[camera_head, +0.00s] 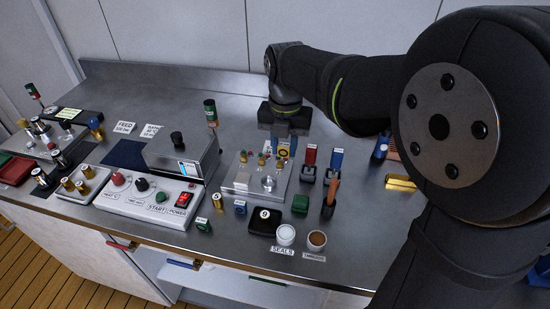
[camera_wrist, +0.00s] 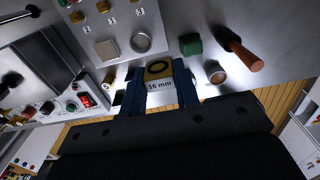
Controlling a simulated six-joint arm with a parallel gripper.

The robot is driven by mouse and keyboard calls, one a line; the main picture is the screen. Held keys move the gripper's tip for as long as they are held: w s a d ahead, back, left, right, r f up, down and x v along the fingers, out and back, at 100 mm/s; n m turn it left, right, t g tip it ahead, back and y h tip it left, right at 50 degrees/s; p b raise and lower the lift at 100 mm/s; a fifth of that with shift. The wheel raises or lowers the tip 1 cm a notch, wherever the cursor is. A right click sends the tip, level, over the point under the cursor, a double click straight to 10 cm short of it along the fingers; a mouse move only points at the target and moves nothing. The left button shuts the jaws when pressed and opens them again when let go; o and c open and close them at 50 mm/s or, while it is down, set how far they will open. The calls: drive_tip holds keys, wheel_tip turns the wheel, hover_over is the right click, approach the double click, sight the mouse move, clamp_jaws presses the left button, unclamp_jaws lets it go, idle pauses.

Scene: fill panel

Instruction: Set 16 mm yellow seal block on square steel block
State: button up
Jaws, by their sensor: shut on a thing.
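The yellow seal block (camera_wrist: 158,72) is held between the blue fingers of my gripper (camera_wrist: 158,84) in the wrist view. It has a dark ring on its yellow top and a white face reading "16 mm". In the head view the block (camera_head: 283,150) shows below my gripper (camera_head: 284,143), in front of the panel's back part. The square steel block (camera_wrist: 107,49) sits on the fill panel (camera_wrist: 125,22), left of a round steel ring piece (camera_wrist: 141,40). The held block appears apart from it, to its right and nearer the camera in the wrist view.
Several brass fittings stand on the panel behind the steel pieces. A green block (camera_head: 300,204), a wooden-handled tool (camera_head: 330,196) and red and blue-topped holders stand to the right. Two cups (camera_head: 286,235) stand in front. A control box (camera_head: 150,200) is on the left.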

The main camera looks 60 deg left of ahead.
hover_over(242, 178)
wheel_tip(242, 178, down, 7)
drive_tip(key=shift+w+r, duration=0.1)
drive_tip(key=shift+r, duration=0.05)
drive_tip(key=shift+f, duration=2.05)
drive_tip(key=o, duration=0.9)
drive_tip(key=shift+f, duration=0.15)
drive_tip(key=shift+o, duration=0.2)
wheel_tip(242, 178, up, 12)
drive_tip(key=shift+r, duration=0.2)
